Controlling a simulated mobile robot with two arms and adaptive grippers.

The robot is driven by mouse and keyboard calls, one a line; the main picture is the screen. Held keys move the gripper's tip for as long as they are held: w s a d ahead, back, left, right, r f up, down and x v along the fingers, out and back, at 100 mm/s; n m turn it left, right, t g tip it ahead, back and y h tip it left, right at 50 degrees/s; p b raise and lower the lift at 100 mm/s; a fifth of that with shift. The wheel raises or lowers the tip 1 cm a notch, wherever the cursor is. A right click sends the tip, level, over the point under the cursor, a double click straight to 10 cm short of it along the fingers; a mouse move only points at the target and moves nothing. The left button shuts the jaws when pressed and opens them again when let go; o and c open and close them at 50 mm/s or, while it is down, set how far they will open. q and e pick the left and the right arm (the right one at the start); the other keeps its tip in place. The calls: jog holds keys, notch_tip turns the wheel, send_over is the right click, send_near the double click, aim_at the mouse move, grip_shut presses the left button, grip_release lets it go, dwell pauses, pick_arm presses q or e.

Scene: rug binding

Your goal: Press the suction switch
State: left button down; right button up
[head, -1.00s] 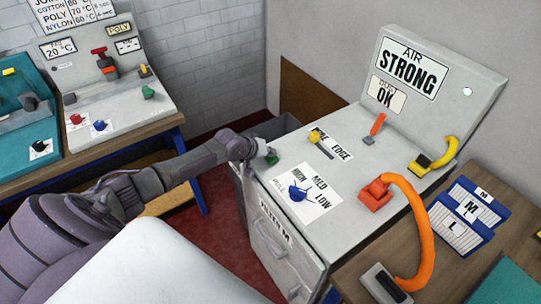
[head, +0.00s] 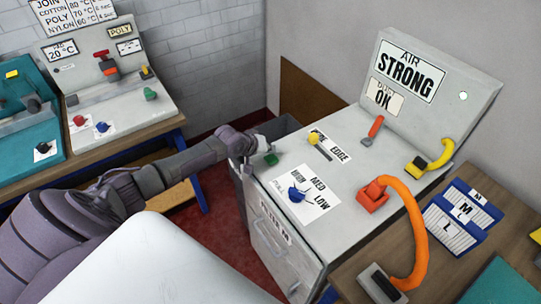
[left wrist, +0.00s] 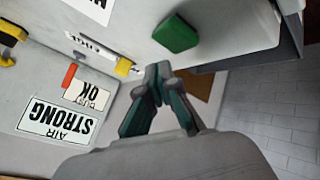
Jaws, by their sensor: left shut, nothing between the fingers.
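The suction machine (head: 345,178) is a grey cabinet with a sloping top and an upright panel. A green rocker-like switch (head: 271,159) sits at its left back edge, and it also shows in the left wrist view (left wrist: 176,34). Which control is the suction switch is not labelled legibly. My left gripper (head: 262,143) is shut and empty just behind and above the green switch. In the left wrist view its fingertips (left wrist: 158,73) meet, apart from the green switch in the picture. My right gripper is not in view.
A blue knob (head: 297,194) marked MED and LOW, a yellow-knobbed lever (head: 314,139) and a red lever (head: 375,128) stand on the same top. An orange hose (head: 415,225) arches to the right. Another machine (head: 115,105) stands at the left.

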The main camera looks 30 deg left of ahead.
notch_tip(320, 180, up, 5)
jog(key=p, duration=0.4)
dwell(0.3)
